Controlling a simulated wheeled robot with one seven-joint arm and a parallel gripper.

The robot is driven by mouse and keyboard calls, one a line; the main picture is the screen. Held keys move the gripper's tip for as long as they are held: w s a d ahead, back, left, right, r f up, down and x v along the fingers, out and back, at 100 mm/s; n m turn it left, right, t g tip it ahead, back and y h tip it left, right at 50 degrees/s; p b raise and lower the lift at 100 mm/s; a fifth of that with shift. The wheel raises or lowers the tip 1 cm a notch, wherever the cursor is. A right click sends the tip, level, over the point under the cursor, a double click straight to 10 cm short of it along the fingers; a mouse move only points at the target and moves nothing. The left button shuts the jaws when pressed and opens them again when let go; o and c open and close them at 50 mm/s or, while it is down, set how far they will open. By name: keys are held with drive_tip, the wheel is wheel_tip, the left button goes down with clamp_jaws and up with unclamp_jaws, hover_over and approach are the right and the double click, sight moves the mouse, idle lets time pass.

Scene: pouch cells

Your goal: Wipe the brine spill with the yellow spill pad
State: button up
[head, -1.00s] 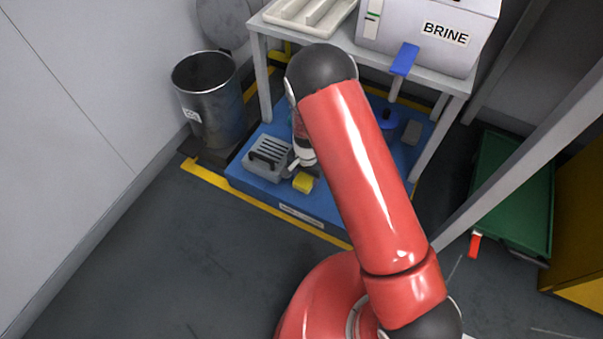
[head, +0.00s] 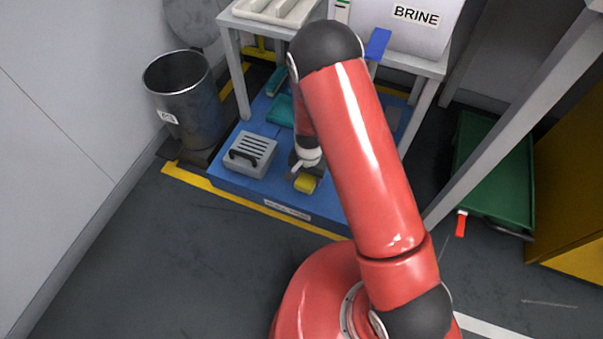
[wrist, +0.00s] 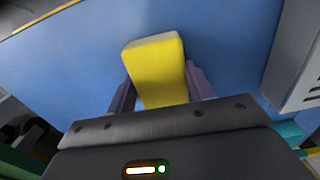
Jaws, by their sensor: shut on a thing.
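The yellow spill pad (head: 306,184) is in my gripper (head: 304,172), low over the front part of the blue platform under the bench. In the wrist view the pad (wrist: 158,70) sits between the two fingers of my gripper (wrist: 160,84), which are shut on its sides. Its far end sticks out past the fingertips over blue surface. I cannot tell whether the pad touches the platform. My arm hides part of the platform.
The blue platform (head: 225,184) has a grey vented box (head: 250,155) left of my gripper. Bench legs (head: 232,70) rise around it. A bin (head: 185,100) stands left, a green tray (head: 495,175) right. The BRINE container (head: 415,30) is on the bench. Floor in front is clear.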

drive_tip(key=shift+s+d, duration=0.3)
drive_tip(key=shift+d, duration=0.35)
drive_tip(key=shift+r, duration=0.15)
drive_tip(key=shift+r+p, duration=2.2)
drive_tip(key=shift+r, duration=0.7)
drive_tip(key=shift+r, duration=0.1)
drive_tip(key=shift+r+p, duration=1.15)
drive_tip(key=shift+r, duration=0.35)
drive_tip(key=shift+f, duration=0.15)
